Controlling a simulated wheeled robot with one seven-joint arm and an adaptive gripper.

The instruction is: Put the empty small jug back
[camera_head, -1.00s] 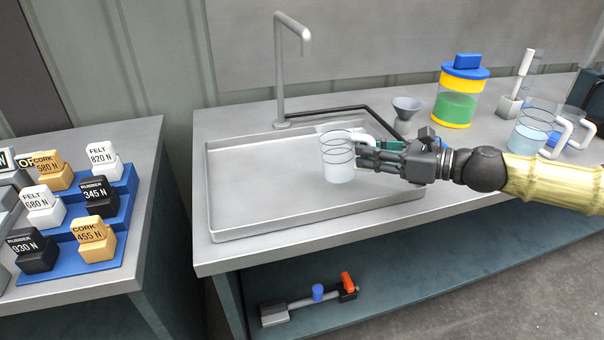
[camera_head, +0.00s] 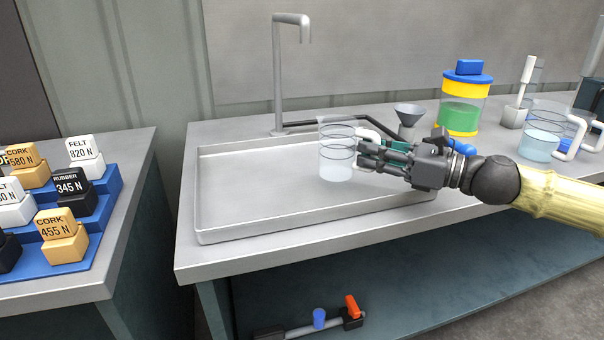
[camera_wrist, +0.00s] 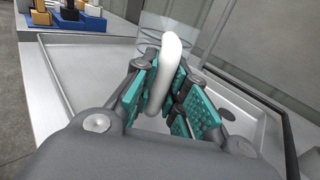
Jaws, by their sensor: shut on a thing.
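A small clear jug (camera_head: 337,155) with dark ring marks is over the right part of the sink tray (camera_head: 240,205). It stands upright, and its lower part looks pale; I cannot tell if that is liquid. My gripper (camera_head: 368,153) is shut on its white handle, coming from the right. In the wrist view the handle (camera_wrist: 168,70) is between the teal pads of my gripper (camera_wrist: 165,92), with the clear jug wall (camera_wrist: 165,30) beyond. I cannot tell whether the jug's base touches the tray. A larger clear jug (camera_head: 539,146) with bluish liquid and a white handle stands on the counter at right.
A tap (camera_head: 279,75) rises behind the tray. A grey funnel (camera_head: 409,115) and a blue-lidded yellow container (camera_head: 460,105) with green contents stand behind my gripper. Labelled blocks (camera_head: 68,195) sit on a blue stepped rack at left. The tray's left part is clear.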

